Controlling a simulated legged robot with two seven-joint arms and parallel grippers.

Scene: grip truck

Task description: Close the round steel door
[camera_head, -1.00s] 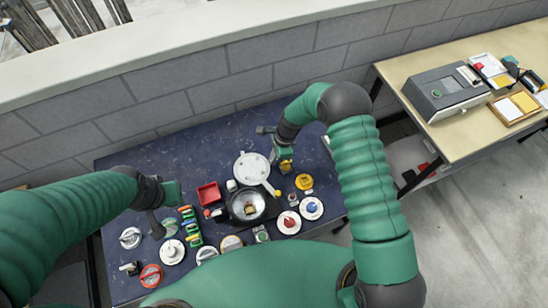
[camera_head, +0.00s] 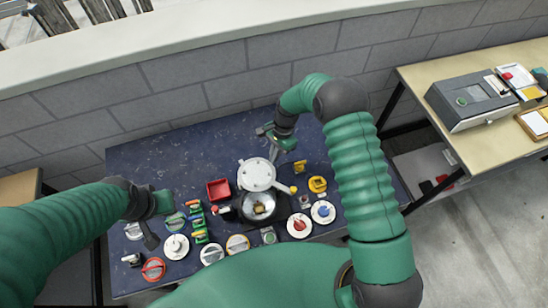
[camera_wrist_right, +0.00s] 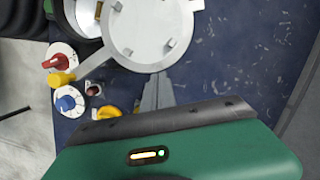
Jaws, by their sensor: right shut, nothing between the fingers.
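The round steel door (camera_head: 257,174) is a pale disc standing open behind a round steel chamber (camera_head: 258,206). An arm with a yellow knob (camera_head: 293,190) sits at the door's right side. My right gripper (camera_head: 274,154) is shut and empty at the back right of the door. In the right wrist view the narrow fingertips (camera_wrist_right: 157,88) are close to the rim of the door (camera_wrist_right: 150,30); I cannot tell if they touch. My left gripper (camera_head: 150,238) hangs over the left of the panel, and its finger opening is unclear.
A blue table holds a red tray (camera_head: 218,190), colored levers (camera_head: 198,222), red (camera_head: 299,226) and blue (camera_head: 323,212) dials, and a yellow valve (camera_head: 317,184). A block wall stands behind. A tan bench with a grey box (camera_head: 470,100) is at right. The table's back is clear.

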